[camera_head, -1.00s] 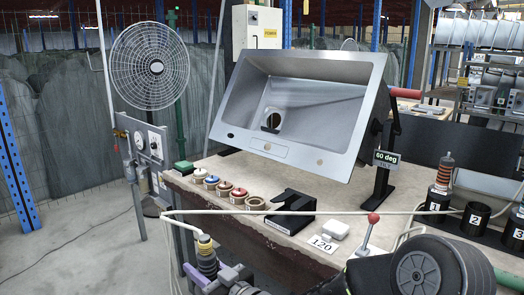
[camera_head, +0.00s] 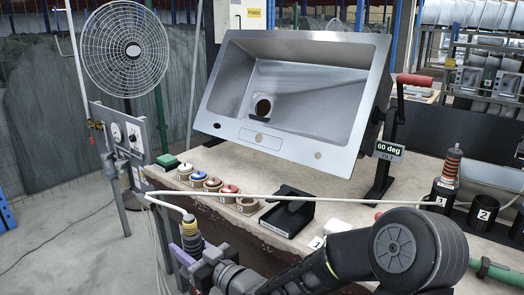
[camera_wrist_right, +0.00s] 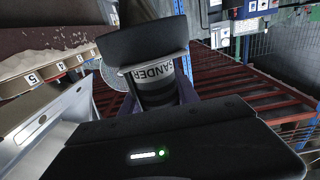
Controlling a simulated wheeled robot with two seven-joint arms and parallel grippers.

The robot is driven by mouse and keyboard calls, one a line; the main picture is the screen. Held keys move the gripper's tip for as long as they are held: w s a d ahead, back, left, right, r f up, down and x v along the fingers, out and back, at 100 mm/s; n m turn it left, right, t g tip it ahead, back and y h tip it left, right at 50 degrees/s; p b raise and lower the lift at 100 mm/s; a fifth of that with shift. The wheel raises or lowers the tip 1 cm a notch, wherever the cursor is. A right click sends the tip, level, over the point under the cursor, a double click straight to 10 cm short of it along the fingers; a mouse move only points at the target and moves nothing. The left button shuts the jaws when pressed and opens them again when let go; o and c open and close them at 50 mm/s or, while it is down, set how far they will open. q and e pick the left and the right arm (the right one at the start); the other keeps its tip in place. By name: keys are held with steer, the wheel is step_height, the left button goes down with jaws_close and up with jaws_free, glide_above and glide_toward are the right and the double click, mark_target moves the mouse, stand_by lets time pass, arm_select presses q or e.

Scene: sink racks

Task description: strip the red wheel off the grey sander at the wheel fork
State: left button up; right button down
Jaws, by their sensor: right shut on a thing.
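My right gripper (camera_head: 190,250), with purple fingers, is shut on the grey sander (camera_head: 193,241), held upright in front of the bench edge. The sander has a yellow collar on top where a pale hose joins. In the right wrist view the sander (camera_wrist_right: 153,82) shows its label between the fingers, with a dark disc-shaped end above. No red wheel can be made out on the sander; its lower end is hidden. A red-topped wheel (camera_head: 229,189) sits in a numbered holder on the bench. The black block that looks like the wheel fork (camera_head: 288,212) stands right of the holders. My left gripper is out of view.
A tilted steel sink (camera_head: 290,95) stands behind the wheel holders. White, blue and brown wheels and an empty ring (camera_head: 247,203) line the bench's left edge. A green pad (camera_head: 164,161) lies beyond them. The hose (camera_head: 330,199) crosses the bench. A gauge panel (camera_head: 122,130) stands at left.

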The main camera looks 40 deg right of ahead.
arm_select(q)
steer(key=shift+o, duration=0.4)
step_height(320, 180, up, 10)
steer(key=p, duration=0.9)
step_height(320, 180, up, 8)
steer(key=p, duration=0.8)
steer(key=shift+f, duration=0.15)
arm_select(e)
steer(key=d+r+m+g+h, duration=0.1)
steer(key=d+r+m+h, duration=0.8)
steer(key=d+r+h, duration=0.5)
steer(key=d+r, duration=0.5)
steer(key=d, duration=0.3)
steer(key=shift+s+r+g, duration=0.15)
steer(key=shift+r+g, duration=0.2)
steer(key=shift+g, duration=0.05)
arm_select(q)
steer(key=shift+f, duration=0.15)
arm_select(e)
steer(key=shift+d, duration=0.1)
